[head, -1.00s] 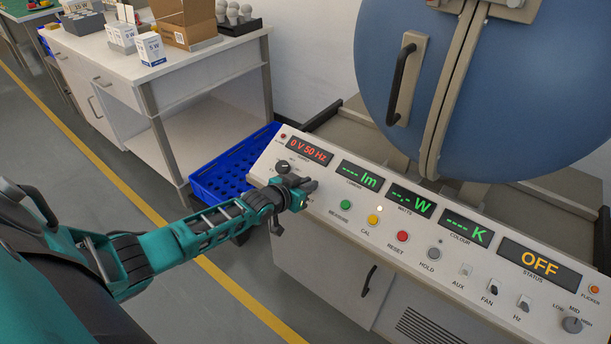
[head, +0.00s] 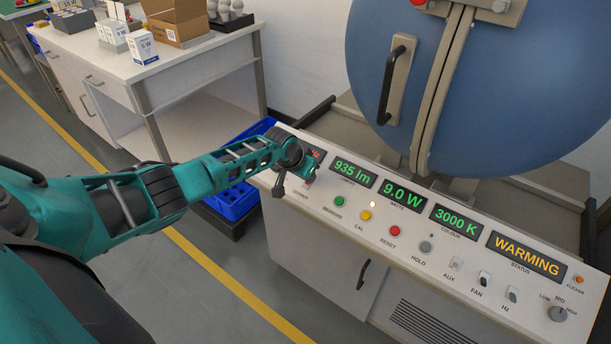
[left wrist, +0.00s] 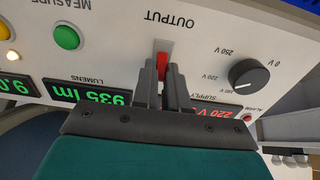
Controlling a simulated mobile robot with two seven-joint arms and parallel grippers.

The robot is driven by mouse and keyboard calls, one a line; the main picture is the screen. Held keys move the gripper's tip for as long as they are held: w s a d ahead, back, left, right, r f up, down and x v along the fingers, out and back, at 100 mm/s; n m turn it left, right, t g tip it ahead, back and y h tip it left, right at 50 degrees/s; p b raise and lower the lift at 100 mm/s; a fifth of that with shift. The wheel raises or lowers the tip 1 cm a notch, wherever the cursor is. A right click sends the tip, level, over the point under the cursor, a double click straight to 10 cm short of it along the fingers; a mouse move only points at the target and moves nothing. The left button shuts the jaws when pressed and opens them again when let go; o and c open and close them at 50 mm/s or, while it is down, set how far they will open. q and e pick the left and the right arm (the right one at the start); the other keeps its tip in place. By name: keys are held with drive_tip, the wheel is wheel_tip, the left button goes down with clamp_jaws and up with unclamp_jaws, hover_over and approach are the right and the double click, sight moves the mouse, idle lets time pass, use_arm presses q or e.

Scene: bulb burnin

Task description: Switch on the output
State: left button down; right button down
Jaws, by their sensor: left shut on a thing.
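In the left wrist view the red output switch (left wrist: 162,58) sits in a slot by the label OUTPUT. My left gripper (left wrist: 164,82) is shut on this switch, with its two grey fingers on either side. The status display (head: 524,255) reads WARMING. The lumens display (head: 353,172) reads 935 lm, the watts display (head: 404,194) 9.0 W and the colour display (head: 455,222) 3000 K. My right gripper is not in view.
A black supply knob (left wrist: 249,74) is close beside the switch, and a green button (left wrist: 67,37) is on its other side. A blue crate (head: 232,200) stands left of the panel. A large blue sphere (head: 490,80) rises behind it.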

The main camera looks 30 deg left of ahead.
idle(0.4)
use_arm(q)
drive_tip(key=c, duration=1.2)
unclamp_jaws()
drive_tip(key=shift+o, duration=0.2)
drive_tip(key=shift+s+r+p, duration=0.2)
drive_tip(key=shift+r+p, duration=0.15)
drive_tip(key=shift+r, duration=0.2)
drive_tip(key=p+v, duration=0.3)
drive_tip(key=v, duration=0.8)
drive_tip(key=shift+s+r, duration=0.15)
drive_tip(key=shift+r, duration=0.15)
